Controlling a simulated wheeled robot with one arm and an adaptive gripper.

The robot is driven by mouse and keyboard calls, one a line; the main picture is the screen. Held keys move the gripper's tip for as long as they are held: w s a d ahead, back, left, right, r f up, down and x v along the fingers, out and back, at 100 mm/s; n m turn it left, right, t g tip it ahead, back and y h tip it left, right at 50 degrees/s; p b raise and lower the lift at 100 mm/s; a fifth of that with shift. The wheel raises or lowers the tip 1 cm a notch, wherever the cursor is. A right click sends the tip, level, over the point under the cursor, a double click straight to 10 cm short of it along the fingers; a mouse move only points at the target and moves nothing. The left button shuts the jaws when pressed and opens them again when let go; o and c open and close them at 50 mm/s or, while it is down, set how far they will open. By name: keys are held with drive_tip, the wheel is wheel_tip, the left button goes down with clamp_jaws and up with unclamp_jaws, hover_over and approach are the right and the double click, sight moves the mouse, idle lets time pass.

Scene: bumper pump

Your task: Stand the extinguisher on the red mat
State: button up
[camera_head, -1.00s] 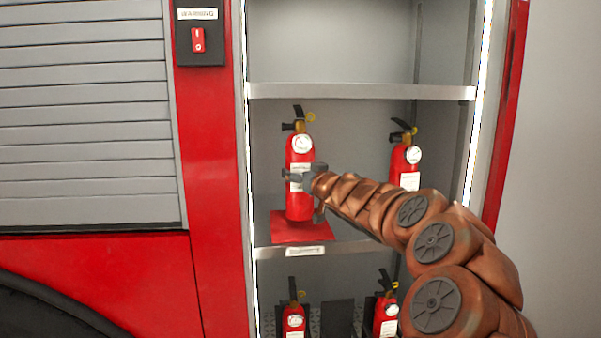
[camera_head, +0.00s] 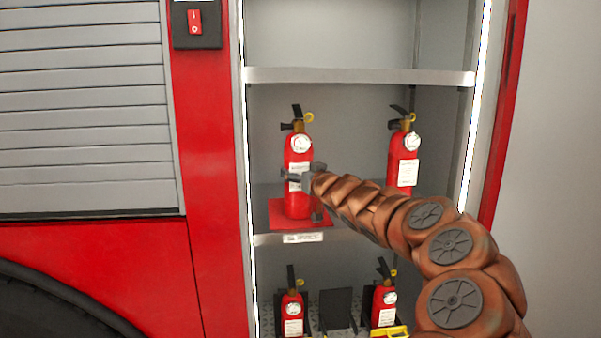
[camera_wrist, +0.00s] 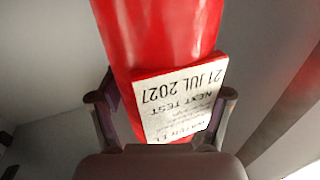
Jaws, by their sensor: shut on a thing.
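A red extinguisher (camera_head: 298,205) with a black handle and yellow pin stands upright over the red mat (camera_head: 318,218) on the middle shelf. Its base appears to be on the mat; contact underneath is hard to make out. My gripper (camera_head: 304,181) is shut on the extinguisher's body at about mid height, coming from the right. In the wrist view the gripper's fingers (camera_wrist: 160,115) lie on both sides of the red body (camera_wrist: 160,35) and its white test label (camera_wrist: 182,100).
A second extinguisher (camera_head: 407,172) stands to the right on the same shelf, behind my arm. Two more extinguishers (camera_head: 291,312) (camera_head: 384,304) are in the lower bay with a yellow thing (camera_head: 392,332). A shelf (camera_head: 360,76) runs above.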

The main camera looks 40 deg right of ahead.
drive_tip(key=o, duration=1.8)
drive_tip(key=shift+c, duration=0.2)
drive_tip(key=shift+r, duration=0.1)
drive_tip(key=v, duration=1.2)
drive_tip(key=shift+a, duration=0.1)
